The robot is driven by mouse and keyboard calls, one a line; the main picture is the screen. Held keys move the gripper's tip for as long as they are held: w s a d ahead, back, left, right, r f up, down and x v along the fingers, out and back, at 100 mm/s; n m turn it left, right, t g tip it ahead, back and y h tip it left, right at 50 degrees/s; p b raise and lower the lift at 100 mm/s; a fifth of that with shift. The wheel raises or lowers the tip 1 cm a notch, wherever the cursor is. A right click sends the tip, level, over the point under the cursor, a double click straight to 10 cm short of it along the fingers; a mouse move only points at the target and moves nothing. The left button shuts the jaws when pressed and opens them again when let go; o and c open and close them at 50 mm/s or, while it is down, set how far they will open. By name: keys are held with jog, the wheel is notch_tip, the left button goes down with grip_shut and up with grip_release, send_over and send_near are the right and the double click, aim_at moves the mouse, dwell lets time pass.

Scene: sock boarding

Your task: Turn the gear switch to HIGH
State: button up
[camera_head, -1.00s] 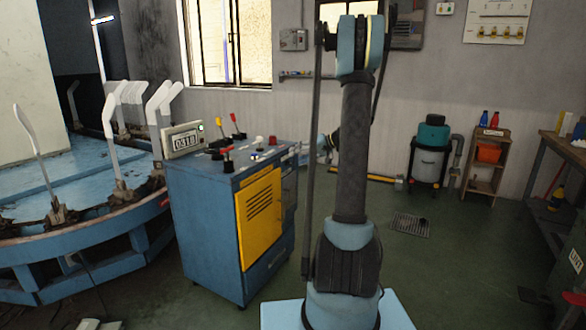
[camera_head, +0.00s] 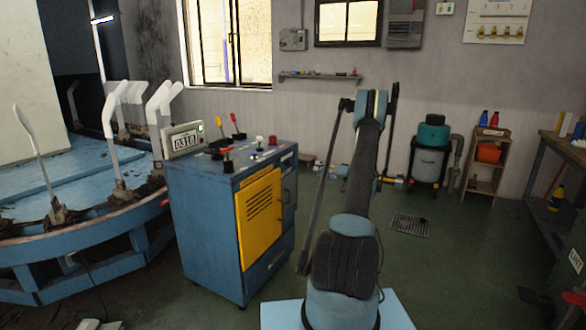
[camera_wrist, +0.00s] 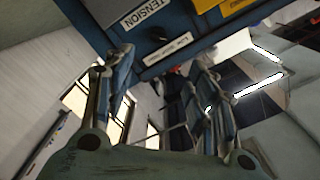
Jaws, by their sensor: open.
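The blue control cabinet (camera_head: 205,235) stands left of my arm in the head view, with a yellow door (camera_head: 259,215). In the wrist view its blue panel (camera_wrist: 185,22) fills the top. It bears a white TENSION label (camera_wrist: 145,12), a small dark knob (camera_wrist: 158,34) and a second white label (camera_wrist: 168,48) too small to read surely. I cannot tell whether this knob is the gear switch, or how it is set. My gripper (camera_wrist: 160,65) is open and empty in the wrist view, its fingers apart, touching no control that I can see. It is not clear in the head view.
A round blue platform (camera_head: 90,240) with white sock boards stands left. A vacuum (camera_head: 432,150) and a wooden shelf (camera_head: 484,165) stand behind right. The floor right of my arm is mostly clear.

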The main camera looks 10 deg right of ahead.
send_near(291, 164)
jog(key=x, duration=0.9)
jog(key=shift+s+r, duration=0.1)
jog(key=shift+c, duration=0.3)
jog(key=c, duration=1)
jog(key=shift+d, duration=0.15)
